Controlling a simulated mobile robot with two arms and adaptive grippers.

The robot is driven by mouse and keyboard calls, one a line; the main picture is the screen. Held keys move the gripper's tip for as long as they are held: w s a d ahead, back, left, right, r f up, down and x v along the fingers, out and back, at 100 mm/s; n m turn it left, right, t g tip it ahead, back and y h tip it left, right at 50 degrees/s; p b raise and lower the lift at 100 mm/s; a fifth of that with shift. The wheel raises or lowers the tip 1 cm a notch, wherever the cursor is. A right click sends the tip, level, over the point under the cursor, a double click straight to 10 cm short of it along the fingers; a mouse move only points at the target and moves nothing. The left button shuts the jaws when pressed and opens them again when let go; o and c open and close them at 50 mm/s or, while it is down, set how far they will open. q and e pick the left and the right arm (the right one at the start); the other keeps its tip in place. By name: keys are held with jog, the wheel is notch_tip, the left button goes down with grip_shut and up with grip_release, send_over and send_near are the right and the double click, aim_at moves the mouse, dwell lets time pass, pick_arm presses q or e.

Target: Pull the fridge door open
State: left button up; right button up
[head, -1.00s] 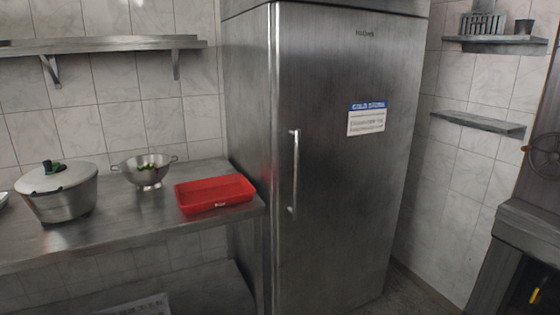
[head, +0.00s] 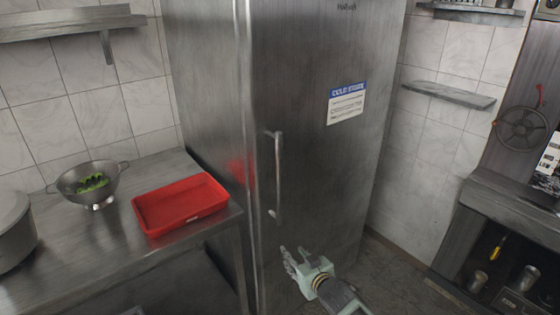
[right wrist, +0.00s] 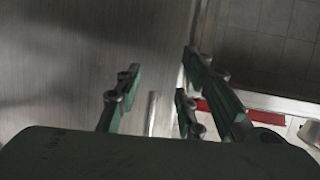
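The tall steel fridge door (head: 320,190) is shut in the head view. Its vertical bar handle (head: 278,175) is near the door's left edge. My right gripper (head: 292,262) is in front of the door, below the handle's lower end, and appears apart from it. In the right wrist view its fingers (right wrist: 158,88) are spread with nothing held. A short length of the handle (right wrist: 152,113) shows in the gap between them, partly hidden by the gripper body. My left gripper is in neither view.
A steel counter (head: 105,240) stands left of the fridge with a red tray (head: 182,202), a colander (head: 90,184) and a pot (head: 12,232). A dark grill unit (head: 510,215) stands at the right. Bare floor shows between it and the fridge.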

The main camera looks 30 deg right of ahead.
aim_at(281, 176)
jog(key=w+d+r+t+p, duration=0.1)
jog(key=w+r+t, duration=0.1)
jog(key=r, duration=1)
jog(key=w+r+t+p, duration=0.1)
jog(key=w+r+t, duration=0.15)
jog(key=r, duration=0.95)
jog(key=shift+g, duration=0.25)
jog(key=w, duration=0.2)
jog(key=w+p, duration=0.1)
jog(key=w, duration=0.1)
jog(key=w+p, duration=0.1)
jog(key=w, duration=0.1)
jog(key=shift+w+d+f, duration=0.15)
jog(key=shift+d+f, duration=0.05)
jog(key=shift+d, duration=0.1)
jog(key=shift+w+d, duration=0.1)
jog(key=shift+w, duration=0.55)
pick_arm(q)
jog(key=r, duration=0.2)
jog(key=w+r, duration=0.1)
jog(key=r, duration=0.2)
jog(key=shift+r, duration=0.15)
pick_arm(e)
jog(key=shift+w, duration=0.15)
jog(key=shift+f, duration=0.1)
jog(key=shift+c, duration=0.6)
grip_shut()
